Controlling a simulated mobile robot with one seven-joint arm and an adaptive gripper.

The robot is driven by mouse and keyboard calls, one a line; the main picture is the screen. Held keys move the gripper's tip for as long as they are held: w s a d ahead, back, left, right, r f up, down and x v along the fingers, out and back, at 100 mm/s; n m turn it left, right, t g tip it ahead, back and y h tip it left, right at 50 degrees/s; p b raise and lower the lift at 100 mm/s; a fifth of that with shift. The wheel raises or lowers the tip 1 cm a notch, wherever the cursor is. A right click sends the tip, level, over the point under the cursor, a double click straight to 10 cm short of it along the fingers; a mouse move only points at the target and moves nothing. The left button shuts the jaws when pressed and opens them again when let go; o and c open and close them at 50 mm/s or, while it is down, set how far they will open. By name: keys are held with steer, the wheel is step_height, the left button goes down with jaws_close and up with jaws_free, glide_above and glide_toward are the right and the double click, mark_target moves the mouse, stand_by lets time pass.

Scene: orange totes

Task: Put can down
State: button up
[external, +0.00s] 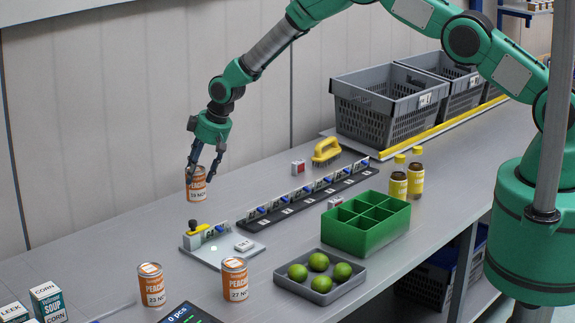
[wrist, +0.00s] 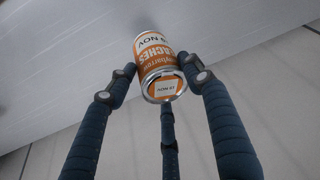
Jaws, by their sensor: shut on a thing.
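My gripper (external: 204,165) is shut on an orange-and-white peach can (external: 196,188), holding it near its top at the back left of the bench. The can stands roughly upright in the external view. I cannot tell whether its base touches the bench or hangs just above it. In the wrist view the dark fingers (wrist: 165,88) surround the can (wrist: 155,52), whose labelled end faces the camera. Two similar peach cans stand at the front, a left one (external: 151,285) and a right one (external: 235,279).
A small station (external: 214,243) with a yellow-topped part is in front of the held can. A dark labelled strip (external: 310,198), green divided box (external: 366,222), tray of limes (external: 320,290) and yellow brush (external: 326,150) are to the right. Bench (external: 115,252) left of the station is clear.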

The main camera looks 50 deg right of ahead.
mark_target(202, 184)
steer(key=shift+f+p, duration=0.35)
steer(key=shift+f, duration=1.65)
steer(key=shift+f, duration=0.1)
steer(key=o, duration=1.5)
steer(key=shift+c, duration=0.2)
steer(key=b+v, duration=0.1)
steer(key=v, duration=1.1)
